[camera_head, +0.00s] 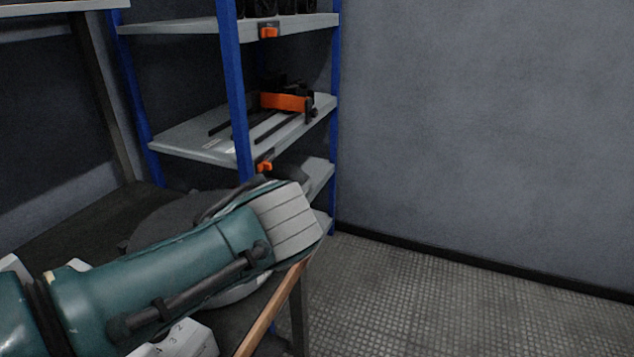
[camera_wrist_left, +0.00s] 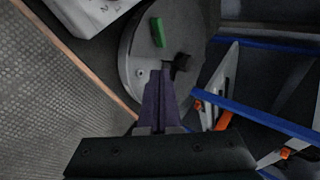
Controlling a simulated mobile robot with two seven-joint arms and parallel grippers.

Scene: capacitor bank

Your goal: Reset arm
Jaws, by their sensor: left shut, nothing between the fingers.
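My left arm reaches in from the left in the head view and ends above a round grey plate (camera_head: 165,225). Its gripper is hidden there. In the left wrist view my left gripper (camera_wrist_left: 162,76) is shut, with its two fingers together and nothing between them. It points over the round plate (camera_wrist_left: 133,45). A small green block (camera_wrist_left: 158,32) lies on the plate beyond the fingertips. A small black piece (camera_wrist_left: 181,63) is just right of the tips; whether they touch cannot be told. My right gripper is in neither view.
A shelf unit with blue posts (camera_head: 234,90) stands behind the table. Orange and black tools (camera_head: 284,102) lie on its middle shelf. A white numbered block (camera_head: 190,342) sits near the table's wooden edge (camera_head: 270,312). The floor (camera_head: 440,300) at right is clear, before a grey wall.

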